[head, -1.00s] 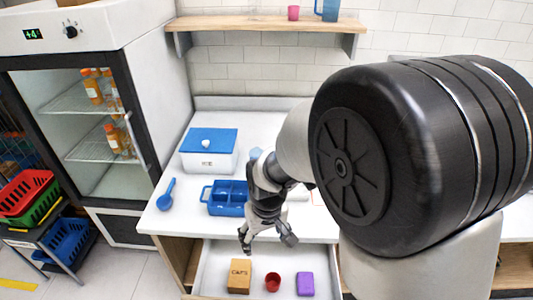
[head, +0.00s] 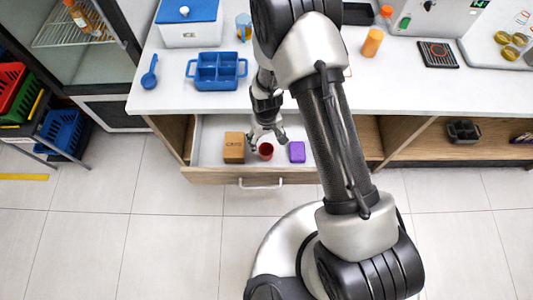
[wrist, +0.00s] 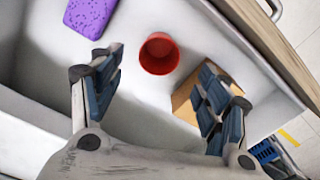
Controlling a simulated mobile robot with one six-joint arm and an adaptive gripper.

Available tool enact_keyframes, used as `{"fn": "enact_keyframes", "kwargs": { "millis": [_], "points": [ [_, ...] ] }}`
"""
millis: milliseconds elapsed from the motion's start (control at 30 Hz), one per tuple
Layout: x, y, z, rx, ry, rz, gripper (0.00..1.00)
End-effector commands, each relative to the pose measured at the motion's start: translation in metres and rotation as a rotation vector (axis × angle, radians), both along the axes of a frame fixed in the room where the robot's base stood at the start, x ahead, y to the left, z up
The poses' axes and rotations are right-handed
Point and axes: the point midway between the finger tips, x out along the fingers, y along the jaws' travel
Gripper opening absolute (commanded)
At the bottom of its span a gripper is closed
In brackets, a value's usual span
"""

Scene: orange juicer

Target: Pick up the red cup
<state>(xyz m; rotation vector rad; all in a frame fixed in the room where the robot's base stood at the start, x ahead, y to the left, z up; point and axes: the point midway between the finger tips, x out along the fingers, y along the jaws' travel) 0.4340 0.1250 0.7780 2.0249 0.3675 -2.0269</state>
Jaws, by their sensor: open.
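The red cup (head: 266,151) stands upright in the open drawer (head: 215,173), between a brown box (head: 234,147) and a purple block (head: 297,152). My gripper (head: 267,140) is above the drawer, just behind and over the cup. In the wrist view the cup (wrist: 159,54) shows its open top, ahead of and between the spread fingers of my gripper (wrist: 160,95). The fingers are open, empty and apart from the cup. The purple block (wrist: 90,16) is at upper left there. The brown box (wrist: 186,98) is partly hidden behind the right finger.
The counter above the drawer holds a blue divided caddy (head: 216,72), a blue spoon (head: 150,72) and a white box with a blue lid (head: 190,25). The drawer front has a handle (head: 261,184).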

Motion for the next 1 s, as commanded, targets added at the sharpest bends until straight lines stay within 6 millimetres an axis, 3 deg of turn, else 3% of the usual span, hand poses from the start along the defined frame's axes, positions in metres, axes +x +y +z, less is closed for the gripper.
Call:
{"fn": "enact_keyframes", "kwargs": {
  "millis": [100,367,700,933,1000],
  "points": [
    [0.0,0.0,-0.021,0.0,0.0,0.0,0.69],
    [0.0,0.0,-0.035,0.0,0.0,0.0,0.69],
    [0.002,0.0,-0.081,0.001,0.0,0.0,0.69],
    [0.002,0.0,-0.081,0.002,-0.002,0.0,0.69],
    [0.002,0.0,-0.081,0.002,-0.002,0.0,0.65]
  ]
}}
